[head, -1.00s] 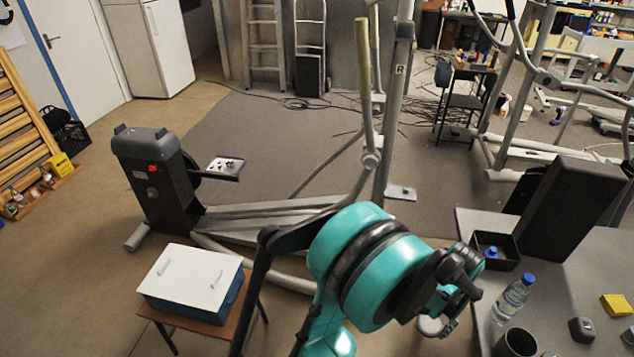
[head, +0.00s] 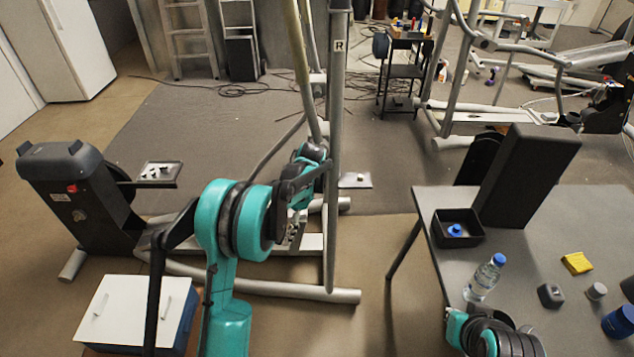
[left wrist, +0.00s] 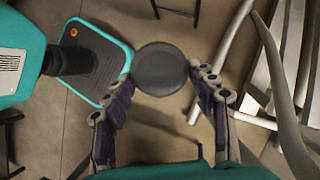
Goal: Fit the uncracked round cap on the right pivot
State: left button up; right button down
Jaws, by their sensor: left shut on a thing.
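A dark grey round cap (left wrist: 160,69) is held between the fingertips of my left gripper (left wrist: 161,78) in the left wrist view. Its visible face is smooth, and I see no crack on it. In the head view my left arm reaches to the elliptical trainer's upright (head: 336,110) marked R. The lower end of the lever (head: 304,85) beside that upright is where the right pivot lies. The pivot is mostly hidden by my arm there, so I cannot tell how far the cap is from it. My right gripper is not visible; only part of my right arm shows at bottom right.
A grey table (head: 425,215) at right bears a black tray (head: 440,236) with a blue-topped item, a bottle (head: 484,278), a yellow sponge (head: 577,263) and a dark panel (head: 527,175). A white-lidded box (head: 135,308) stands at lower left.

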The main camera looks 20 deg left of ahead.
pick_arm(q)
jog(key=w+a+r+m+t+y+b, duration=0.1)
jog(key=w+r+m+t+y, duration=0.3)
jog(key=m, duration=0.4)
jog(key=w+r+m+t+y+b, duration=0.2)
jog(key=w+r+m+t+y, duration=0.15)
jog(key=m+t, duration=0.4)
jog(key=w+d+r+m+t+h+b, duration=0.1)
jog(key=w+d+r+m+t+h, duration=0.3)
jog(key=w+d+m+t, duration=0.3)
jog(key=shift+w+m+t+h+b, duration=0.3)
jog(key=shift+w+m+t+h, duration=0.6)
jog(key=shift+m+t, duration=0.6)
jog(key=shift+w, duration=0.15)
jog(key=shift+o, duration=1.3)
jog(key=c, duration=0.9)
